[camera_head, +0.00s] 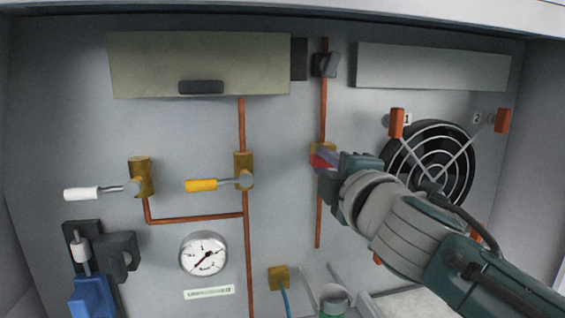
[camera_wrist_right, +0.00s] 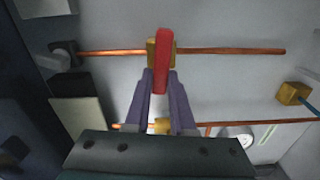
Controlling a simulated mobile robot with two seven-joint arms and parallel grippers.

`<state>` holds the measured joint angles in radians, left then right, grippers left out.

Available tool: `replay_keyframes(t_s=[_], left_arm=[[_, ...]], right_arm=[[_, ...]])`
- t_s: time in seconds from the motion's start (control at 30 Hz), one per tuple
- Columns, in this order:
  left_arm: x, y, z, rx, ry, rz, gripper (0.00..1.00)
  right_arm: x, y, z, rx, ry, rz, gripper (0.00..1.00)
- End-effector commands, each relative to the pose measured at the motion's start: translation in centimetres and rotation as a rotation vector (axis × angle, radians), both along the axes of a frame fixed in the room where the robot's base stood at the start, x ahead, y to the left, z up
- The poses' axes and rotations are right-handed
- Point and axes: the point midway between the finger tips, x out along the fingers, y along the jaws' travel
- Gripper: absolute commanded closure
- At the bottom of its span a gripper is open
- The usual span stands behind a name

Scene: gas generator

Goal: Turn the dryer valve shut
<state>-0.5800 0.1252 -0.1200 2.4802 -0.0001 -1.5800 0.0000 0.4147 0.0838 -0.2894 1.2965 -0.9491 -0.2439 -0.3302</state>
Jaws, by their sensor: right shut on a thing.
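A valve with a red handle (camera_head: 322,160) sits on a brass body on the right-hand vertical copper pipe (camera_head: 324,110). In the right wrist view the red handle (camera_wrist_right: 162,62) lies across the copper pipe, in front of the brass body (camera_wrist_right: 152,52). My right gripper (camera_head: 334,158) reaches in from the right and is shut on the red handle. Its two purple fingers (camera_wrist_right: 162,82) flank the handle's near end. In the head view the gripper hides part of the valve. My left gripper is not in view.
A white-handled valve (camera_head: 97,192) and a yellow-handled valve (camera_head: 202,185) are to the left. A gauge (camera_head: 203,254) is below them. A round fan (camera_head: 432,162) lies behind my right arm. An olive panel (camera_head: 200,62) and a grey box (camera_head: 430,68) are above.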

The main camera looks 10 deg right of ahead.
Motion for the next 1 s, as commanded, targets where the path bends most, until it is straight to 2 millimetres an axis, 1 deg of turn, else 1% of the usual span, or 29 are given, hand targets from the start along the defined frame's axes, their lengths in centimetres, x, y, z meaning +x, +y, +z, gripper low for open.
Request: replay_keyframes(t_s=[0.1, 0.3, 0.83, 0.87, 1.0], left_arm=[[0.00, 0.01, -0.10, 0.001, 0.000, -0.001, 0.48], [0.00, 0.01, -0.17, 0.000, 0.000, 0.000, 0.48], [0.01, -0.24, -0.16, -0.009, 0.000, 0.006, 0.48], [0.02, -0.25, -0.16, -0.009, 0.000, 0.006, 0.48], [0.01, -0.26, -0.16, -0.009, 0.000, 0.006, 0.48]], right_arm=[[0.01, 0.00, -0.12, -0.056, -0.002, 0.000, 1.00], [0.00, 0.00, -0.21, -0.112, -0.004, 0.000, 1.00], [0.00, 0.00, -0.25, -0.132, -0.005, 0.000, 1.00], [0.00, 0.00, -0.26, -0.132, -0.005, 0.000, 0.74], [0.00, 0.01, -0.26, -0.130, -0.004, 0.000, 0.58]])
